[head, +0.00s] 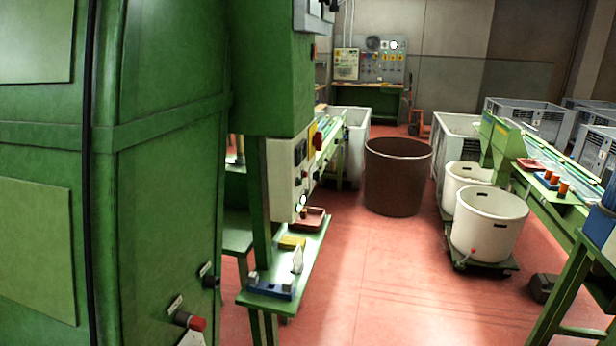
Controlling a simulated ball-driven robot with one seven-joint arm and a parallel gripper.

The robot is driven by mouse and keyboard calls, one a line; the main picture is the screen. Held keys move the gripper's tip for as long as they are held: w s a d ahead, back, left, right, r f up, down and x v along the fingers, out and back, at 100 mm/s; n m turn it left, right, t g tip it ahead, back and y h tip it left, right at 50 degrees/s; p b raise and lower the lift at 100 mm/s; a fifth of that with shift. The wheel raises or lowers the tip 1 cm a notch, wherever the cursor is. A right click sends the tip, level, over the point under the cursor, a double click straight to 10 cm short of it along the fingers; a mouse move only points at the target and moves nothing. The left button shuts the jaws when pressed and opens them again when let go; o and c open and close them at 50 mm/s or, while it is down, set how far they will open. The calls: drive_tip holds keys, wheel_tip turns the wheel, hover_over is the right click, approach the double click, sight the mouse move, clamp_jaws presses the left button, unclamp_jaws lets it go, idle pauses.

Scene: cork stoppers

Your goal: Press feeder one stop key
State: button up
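I cannot pick out a key labelled as feeder one stop; no label is readable. A grey control panel (384,68) with rows of small coloured keys stands at the back wall, far off. Nearer, a pale control box (287,180) hangs on the green machine, with a red button (318,141) on its side. A red knob (197,323) sits low on the large green cabinet at the left. My gripper is not in view.
The green cabinet (165,170) fills the left. A small green bench (285,262) juts out beside it. A brown bin (397,176), white tubs (488,222) on a dolly and a green conveyor (545,175) stand rightward. Red floor (385,265) between is open.

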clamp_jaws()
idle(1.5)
